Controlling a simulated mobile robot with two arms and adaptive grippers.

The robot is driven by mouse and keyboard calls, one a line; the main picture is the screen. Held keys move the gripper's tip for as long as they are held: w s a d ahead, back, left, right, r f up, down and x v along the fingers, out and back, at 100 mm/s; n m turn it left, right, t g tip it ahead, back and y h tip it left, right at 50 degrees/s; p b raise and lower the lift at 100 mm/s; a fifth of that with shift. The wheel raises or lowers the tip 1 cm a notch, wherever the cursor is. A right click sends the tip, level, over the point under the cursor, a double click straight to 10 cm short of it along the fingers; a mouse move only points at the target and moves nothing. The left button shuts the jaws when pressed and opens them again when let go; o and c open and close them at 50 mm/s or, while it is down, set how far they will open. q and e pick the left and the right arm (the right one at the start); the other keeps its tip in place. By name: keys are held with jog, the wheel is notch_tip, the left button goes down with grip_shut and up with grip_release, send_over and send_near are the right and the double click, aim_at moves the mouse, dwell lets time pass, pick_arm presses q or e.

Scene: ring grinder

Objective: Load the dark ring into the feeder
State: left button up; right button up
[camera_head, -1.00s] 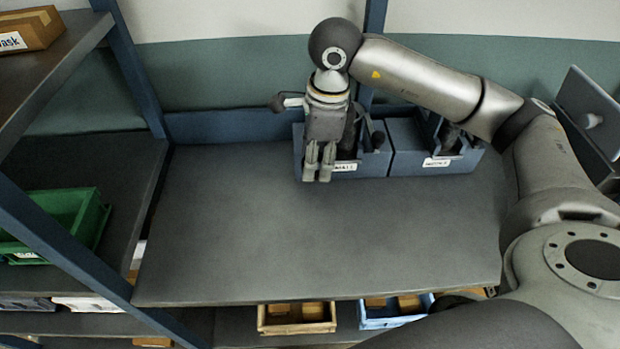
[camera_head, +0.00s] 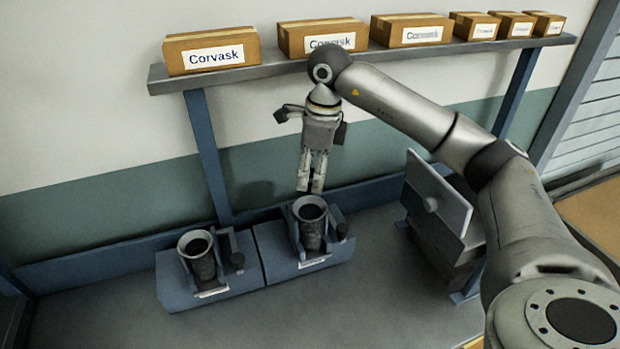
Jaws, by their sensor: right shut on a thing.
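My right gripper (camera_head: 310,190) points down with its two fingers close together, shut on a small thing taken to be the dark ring. The ring is too small or hidden to make out clearly. The fingertips are just above the round open mouth of the right feeder (camera_head: 312,230), a dark funnel-like cup on a blue-grey base. I cannot tell whether they touch its rim. A similar left feeder (camera_head: 202,262) stands beside it on its own base. Both bases have small white labels that I cannot read. My left gripper is out of view.
A shelf (camera_head: 375,57) with several cardboard boxes (camera_head: 212,50) runs above and behind the gripper. A grey flat-panelled device (camera_head: 438,195) stands right of the feeders. The bench (camera_head: 330,315) in front of them is bare.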

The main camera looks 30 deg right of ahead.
jog(key=shift+a+f+b, duration=0.3)
jog(key=shift+f+b, duration=0.15)
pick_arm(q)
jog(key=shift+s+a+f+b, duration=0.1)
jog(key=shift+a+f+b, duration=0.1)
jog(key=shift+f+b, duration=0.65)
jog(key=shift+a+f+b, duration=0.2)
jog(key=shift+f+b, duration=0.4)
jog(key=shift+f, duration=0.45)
pick_arm(e)
jog(key=shift+f, duration=2.15)
jog(key=shift+d, duration=0.1)
pick_arm(q)
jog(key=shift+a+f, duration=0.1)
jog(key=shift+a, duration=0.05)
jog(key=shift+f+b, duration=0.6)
jog(key=shift+b, duration=0.1)
pick_arm(e)
jog(key=shift+f, duration=0.8)
jog(key=o, duration=1.2)
jog(key=shift+c, duration=0.2)
